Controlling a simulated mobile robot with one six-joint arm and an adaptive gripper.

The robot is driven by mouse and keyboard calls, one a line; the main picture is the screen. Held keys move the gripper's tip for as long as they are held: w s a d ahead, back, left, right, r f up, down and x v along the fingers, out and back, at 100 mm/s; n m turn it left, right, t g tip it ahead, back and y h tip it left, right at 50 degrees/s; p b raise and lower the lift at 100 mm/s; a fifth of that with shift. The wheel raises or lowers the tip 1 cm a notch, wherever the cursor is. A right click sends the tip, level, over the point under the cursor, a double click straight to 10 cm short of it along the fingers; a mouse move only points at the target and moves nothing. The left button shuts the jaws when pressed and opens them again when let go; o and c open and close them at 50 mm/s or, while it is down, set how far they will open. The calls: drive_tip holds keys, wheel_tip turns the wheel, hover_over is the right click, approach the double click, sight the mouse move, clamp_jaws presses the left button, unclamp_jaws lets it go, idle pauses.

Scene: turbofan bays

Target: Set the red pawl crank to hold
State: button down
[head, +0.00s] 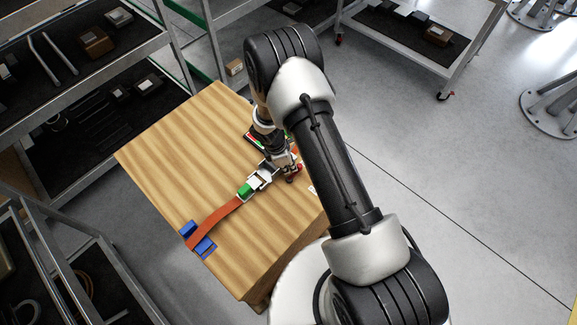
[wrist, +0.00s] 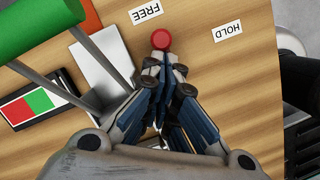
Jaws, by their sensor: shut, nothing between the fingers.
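The red pawl crank shows as a round red knob (wrist: 161,39) in the wrist view, just beyond my fingertips. The knob is closer to the FREE label (wrist: 147,14) than to the HOLD label (wrist: 228,31). The rest of the crank is hidden under my gripper. My gripper (wrist: 161,63) is shut and empty, its tips close behind the knob; I cannot tell whether they touch it. In the head view my gripper (head: 287,168) is low over the ratchet (head: 261,177), at the right part of the wooden box top.
A green handle (wrist: 38,25) on metal side arms stands close at the left. A dark panel (wrist: 32,105) with red and green fields lies beside it. An orange strap (head: 214,222) runs to blue clamps (head: 204,246). Bare wood (head: 180,150) lies farther left; shelves surround the box.

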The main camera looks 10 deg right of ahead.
drive_tip(key=shift+m, duration=0.3)
drive_tip(key=shift+s+d+m+g+b, duration=0.1)
drive_tip(key=shift+d+m+g+b, duration=0.15)
drive_tip(key=shift+m, duration=0.65)
drive_tip(key=shift+s+d+m+g+b, duration=0.15)
drive_tip(key=shift+m+g, duration=0.1)
drive_tip(key=shift+m, duration=0.65)
drive_tip(key=shift+d+m, duration=0.1)
drive_tip(key=shift+m, duration=0.6)
drive_tip(key=shift+s+d+m+g+y+b, duration=0.15)
drive_tip(key=shift+m+g+y+b, duration=0.15)
drive_tip(key=shift+m, duration=0.7)
drive_tip(key=shift+s+d+m+g+y+b, duration=0.1)
drive_tip(key=shift+m+g+y+b, duration=0.2)
drive_tip(key=shift+m, duration=0.7)
drive_tip(key=shift+a, duration=0.8)
drive_tip(key=v, duration=1.2)
